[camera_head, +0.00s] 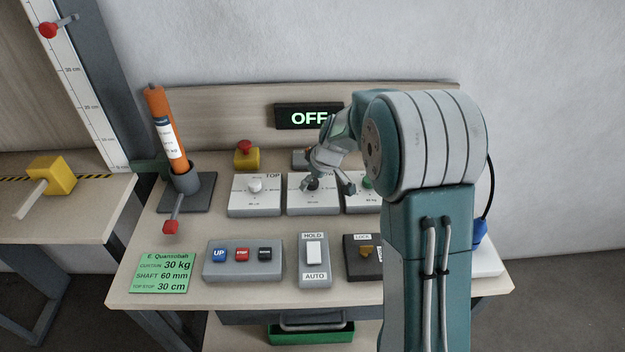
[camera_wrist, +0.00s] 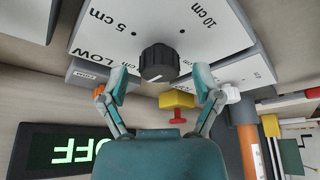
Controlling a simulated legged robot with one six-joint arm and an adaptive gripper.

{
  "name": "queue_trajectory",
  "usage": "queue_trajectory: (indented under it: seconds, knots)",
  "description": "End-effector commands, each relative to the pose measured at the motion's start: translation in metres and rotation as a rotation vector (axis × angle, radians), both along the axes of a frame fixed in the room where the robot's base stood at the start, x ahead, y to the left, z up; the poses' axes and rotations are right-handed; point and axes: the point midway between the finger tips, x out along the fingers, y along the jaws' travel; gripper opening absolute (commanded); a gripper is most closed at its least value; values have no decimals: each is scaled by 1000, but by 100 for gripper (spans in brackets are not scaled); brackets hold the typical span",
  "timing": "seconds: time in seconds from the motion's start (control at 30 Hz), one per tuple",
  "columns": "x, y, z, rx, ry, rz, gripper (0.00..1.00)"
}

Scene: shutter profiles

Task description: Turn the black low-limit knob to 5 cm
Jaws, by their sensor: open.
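The black low-limit knob (camera_wrist: 158,62) sits on a pale panel (camera_wrist: 215,38) marked LOW, 5 cm and 10 cm. In the wrist view its white pointer line is on the lower side, away from the 5 cm and 10 cm labels. My gripper (camera_wrist: 160,84) is open, with one finger on each side of the knob's near edge in that view. I see gaps beside the knob; neither finger clearly touches it. In the head view my gripper (camera_head: 329,186) is over the middle panel, and the knob (camera_head: 312,184) shows partly behind it.
A TOP panel with a white knob (camera_head: 255,186) is on the left; a panel with a green knob (camera_head: 368,183) is on the right, partly hidden by my arm. A red-and-yellow emergency button (camera_head: 246,154) stands behind. The display (camera_head: 308,116) reads OFF. An orange tube (camera_head: 165,128) stands left.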

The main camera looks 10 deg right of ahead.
Motion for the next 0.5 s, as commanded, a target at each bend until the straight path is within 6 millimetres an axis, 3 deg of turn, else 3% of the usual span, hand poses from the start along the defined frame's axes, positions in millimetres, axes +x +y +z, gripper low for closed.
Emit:
queue_trajectory:
  seconds: [0.27, 0.3, 0.47, 0.5]
  knots:
    - [1, 1, -3, 0, -1, 0, 82]
    - [1, 1, -3, 0, -1, 0, 78]
    - [1, 1, -3, 0, -1, 0, 6]
    - [1, 1, -3, 0, -1, 0, 0]
